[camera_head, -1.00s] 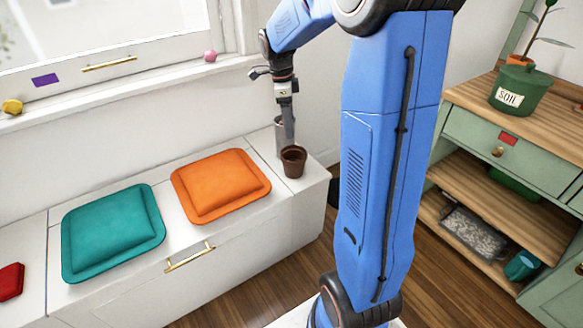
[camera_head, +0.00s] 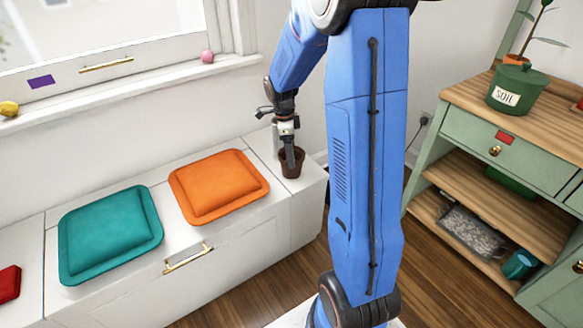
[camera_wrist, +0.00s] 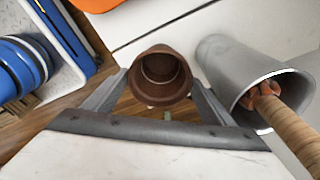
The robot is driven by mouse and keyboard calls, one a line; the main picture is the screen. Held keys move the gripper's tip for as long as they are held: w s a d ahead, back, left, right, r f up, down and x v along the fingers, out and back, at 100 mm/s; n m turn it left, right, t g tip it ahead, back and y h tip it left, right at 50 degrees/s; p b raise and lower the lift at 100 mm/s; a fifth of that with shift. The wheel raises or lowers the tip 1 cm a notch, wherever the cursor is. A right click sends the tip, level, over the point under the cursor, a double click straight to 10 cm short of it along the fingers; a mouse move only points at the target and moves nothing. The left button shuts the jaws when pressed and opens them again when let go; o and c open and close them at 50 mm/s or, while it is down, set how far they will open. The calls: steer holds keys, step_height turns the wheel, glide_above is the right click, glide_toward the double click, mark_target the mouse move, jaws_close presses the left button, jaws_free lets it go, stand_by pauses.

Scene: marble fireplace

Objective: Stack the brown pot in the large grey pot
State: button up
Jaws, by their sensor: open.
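The brown pot (camera_head: 297,170) stands upright on the right end of the white bench, partly behind my gripper. In the wrist view the brown pot (camera_wrist: 161,77) shows its open mouth between my two fingers. My gripper (camera_head: 291,160) is down at the pot, open, with a finger on either side in the wrist view (camera_wrist: 158,84). I cannot tell whether the fingers touch it. A tall grey cylinder (camera_wrist: 225,68) stands just right of the pot in the wrist view, with a wooden-handled object in it. I cannot make out a large grey pot for certain.
An orange cushion (camera_head: 218,187) and a teal cushion (camera_head: 110,235) lie on the white bench (camera_head: 268,226), left of the pot. A green shelf unit (camera_head: 484,134) with a green soil tin (camera_head: 516,88) stands right. The wall and window sill are close behind the bench.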

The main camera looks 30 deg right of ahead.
steer(key=shift+d+f, duration=0.1)
steer(key=shift+f, duration=0.8)
steer(key=c, duration=1.1)
